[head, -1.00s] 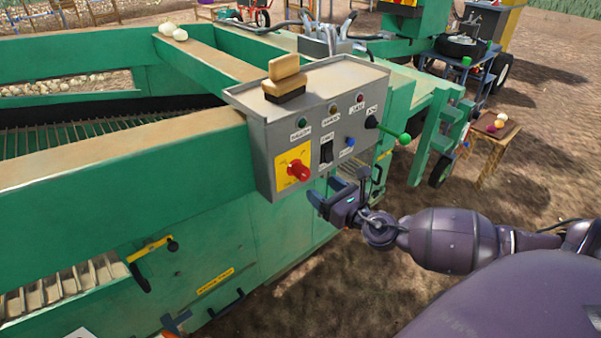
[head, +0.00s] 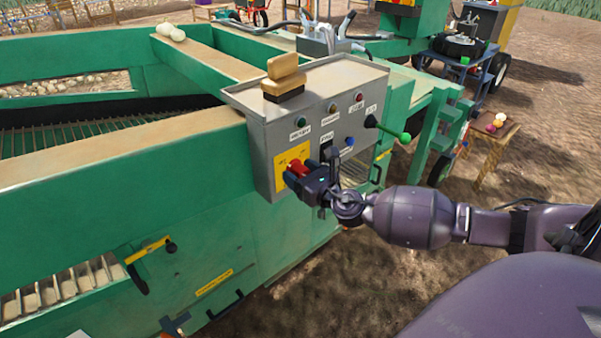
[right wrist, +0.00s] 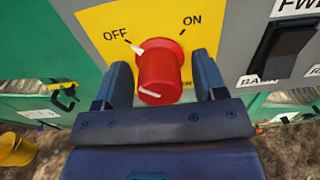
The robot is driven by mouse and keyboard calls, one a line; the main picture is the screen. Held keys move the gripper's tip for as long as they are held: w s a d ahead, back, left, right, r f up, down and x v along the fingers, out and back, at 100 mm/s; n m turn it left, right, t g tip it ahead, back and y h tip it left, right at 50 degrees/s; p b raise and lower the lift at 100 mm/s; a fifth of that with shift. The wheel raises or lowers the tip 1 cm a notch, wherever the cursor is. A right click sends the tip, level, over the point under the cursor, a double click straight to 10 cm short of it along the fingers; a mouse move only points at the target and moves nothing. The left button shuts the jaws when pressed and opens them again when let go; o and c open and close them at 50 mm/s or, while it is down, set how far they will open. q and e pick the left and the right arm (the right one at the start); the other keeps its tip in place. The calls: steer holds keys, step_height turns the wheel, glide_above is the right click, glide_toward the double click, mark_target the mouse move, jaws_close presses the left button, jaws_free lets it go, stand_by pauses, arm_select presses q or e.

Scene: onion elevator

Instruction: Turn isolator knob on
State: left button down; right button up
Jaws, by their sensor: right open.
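The red isolator knob (right wrist: 160,75) sits on a yellow plate (right wrist: 100,25) marked OFF and ON; its white pointer is toward OFF in the right wrist view. In the head view the knob (head: 297,168) is on the grey control box (head: 262,145), partly covered by my right gripper. My right gripper (right wrist: 165,85) is open, with one finger on each side of the knob; I cannot tell whether they touch it. It also shows in the head view (head: 298,178). In the head view a small part of what may be my left gripper shows at the bottom edge, too little to be sure.
A black rocker switch (right wrist: 285,45) is close to the right of the knob. A lever with a green ball (head: 404,137) sticks out from the box's right side. A wooden-handled brush (head: 284,80) lies on top. The green machine wall (head: 100,200) extends left.

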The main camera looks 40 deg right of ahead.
steer(key=shift+c, duration=0.3)
steer(key=c, duration=0.9)
steer(key=shift+o, duration=0.2)
